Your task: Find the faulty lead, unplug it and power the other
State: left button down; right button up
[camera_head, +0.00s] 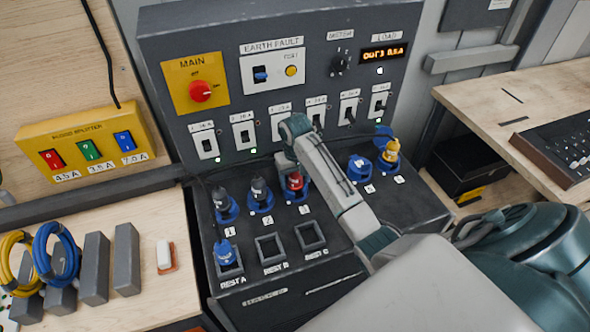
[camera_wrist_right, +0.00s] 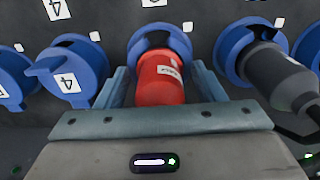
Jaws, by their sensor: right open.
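My right gripper (camera_head: 292,163) is over the sloped socket panel at the red plug (camera_head: 295,182) in socket 3. In the right wrist view the open fingers (camera_wrist_right: 160,88) stand on either side of the red plug (camera_wrist_right: 162,78), with gaps visible. Dark plugs sit in socket 1 (camera_head: 221,198) and socket 2 (camera_head: 259,188). A yellow plug (camera_head: 391,151) sits in socket 6. Socket 5 (camera_head: 360,169) is empty. Socket 4 (camera_wrist_right: 70,75) is empty in the wrist view. A blue plug (camera_head: 224,252) stands in rest A. My left gripper is not in view.
Rest B (camera_head: 270,249) and rest C (camera_head: 311,236) are empty. The upright panel has a red main knob (camera_head: 200,91), a meter knob (camera_head: 340,64), an output display (camera_head: 385,53) and several switches. A yellow fuse box (camera_head: 85,147) and coiled cables (camera_head: 56,252) are at left.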

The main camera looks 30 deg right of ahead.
jog(key=c, duration=0.9)
jog(key=shift+c, duration=1.2)
jog(key=shift+n, duration=1.3)
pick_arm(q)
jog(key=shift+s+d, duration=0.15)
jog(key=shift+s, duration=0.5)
pick_arm(e)
jog(key=shift+n, duration=1.7)
